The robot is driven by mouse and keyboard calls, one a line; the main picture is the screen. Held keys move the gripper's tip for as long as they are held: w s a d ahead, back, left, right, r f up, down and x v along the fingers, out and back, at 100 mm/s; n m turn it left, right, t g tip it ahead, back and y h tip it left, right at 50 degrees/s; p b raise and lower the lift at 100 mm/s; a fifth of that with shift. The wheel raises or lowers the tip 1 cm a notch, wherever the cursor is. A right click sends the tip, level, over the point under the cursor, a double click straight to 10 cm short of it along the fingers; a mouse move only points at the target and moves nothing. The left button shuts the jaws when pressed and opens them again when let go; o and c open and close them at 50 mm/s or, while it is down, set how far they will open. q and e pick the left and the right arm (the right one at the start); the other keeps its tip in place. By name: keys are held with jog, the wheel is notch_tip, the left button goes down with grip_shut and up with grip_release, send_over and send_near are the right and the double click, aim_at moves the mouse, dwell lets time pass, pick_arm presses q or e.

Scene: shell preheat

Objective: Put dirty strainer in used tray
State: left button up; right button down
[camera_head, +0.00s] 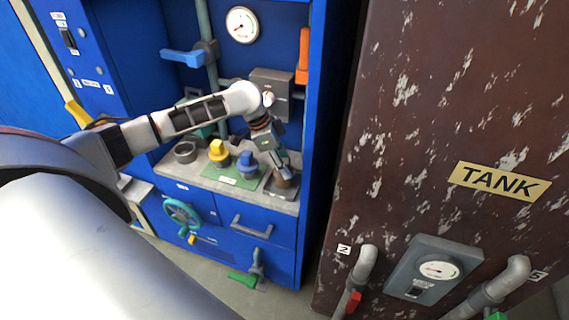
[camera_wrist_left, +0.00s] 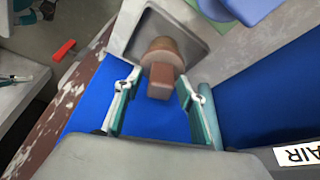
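A brown piece with a round body and a block-like handle, seemingly the dirty strainer (camera_wrist_left: 162,58), stands in a square grey tray (camera_wrist_left: 126,48) in the left wrist view. In the head view the brown piece (camera_head: 284,181) is partly hidden by my gripper, and the dark tray (camera_head: 272,191) lies at the counter's right front corner. My left gripper (camera_head: 280,167) is just above it. In the left wrist view the left gripper's fingers (camera_wrist_left: 160,105) are apart, one on each side of the handle, with gaps visible. My right gripper is not in view.
The blue cabinet wall (camera_head: 312,150) rises close on the right. A pressure gauge (camera_head: 242,25) is above.

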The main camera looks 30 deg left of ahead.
pick_arm(q)
jog(key=shift+r, duration=0.2)
jog(key=p+v, duration=0.2)
jog(key=v, duration=1)
jog(key=shift+d, duration=0.1)
